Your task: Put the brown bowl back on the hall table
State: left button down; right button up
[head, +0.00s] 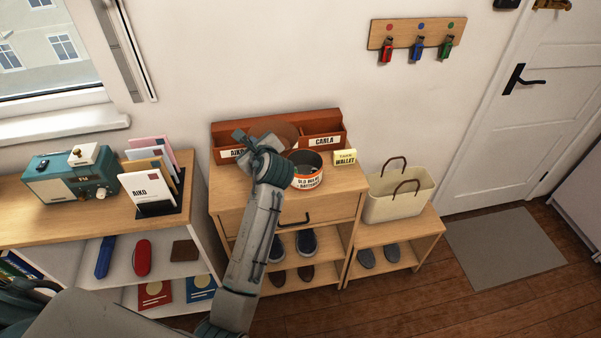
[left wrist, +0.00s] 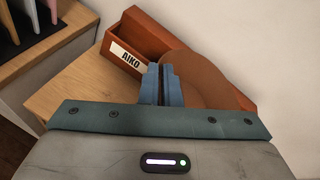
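The brown bowl (head: 284,132) shows partly behind my left gripper in the head view, in front of the red-brown organiser. In the left wrist view the bowl (left wrist: 205,80) is a smooth brown round beside and behind the fingers. My left gripper (left wrist: 162,84) has its fingers nearly together at the bowl's near edge, with its rim apparently between them. In the head view my left gripper (head: 247,140) is over the back left of the hall table (head: 228,190). Whether the bowl touches the table is hidden. My right gripper is not in view.
The organiser (head: 326,128), labelled AIKO and CARLA, stands along the table's back. A battery tin (head: 308,180) and yellow wallet sign (head: 345,157) stand right of my gripper. A letter holder (head: 152,190) and radio (head: 70,180) stand on the left shelf. A bag (head: 396,198) sits right.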

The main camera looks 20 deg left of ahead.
pick_arm(q)
jog(key=s+a+f+b, duration=0.1)
jog(key=s+f+b, duration=0.4)
jog(key=s, duration=0.4)
jog(key=s+f+b, duration=0.4)
jog(key=s+f, duration=0.1)
jog(key=s, duration=0.4)
jog(key=w+a+p, duration=0.1)
jog(key=w+a, duration=0.2)
jog(key=w, duration=0.1)
jog(key=w+a+p, duration=0.1)
jog(key=w+a, duration=0.2)
jog(key=w, duration=0.1)
jog(key=w+a+f+p, duration=0.1)
jog(key=w+a, duration=0.2)
jog(key=w, duration=0.2)
jog(key=shift+a, duration=0.25)
jog(key=shift+f, duration=0.15)
notch_tip(320, 180, down, 3)
jog(key=shift+r+p, duration=0.1)
jog(key=shift+p, duration=0.45)
jog(key=shift+f, duration=0.3)
jog(key=shift+f, duration=0.1)
jog(key=c, duration=1.6)
grip_release()
jog(key=shift+c, duration=0.2)
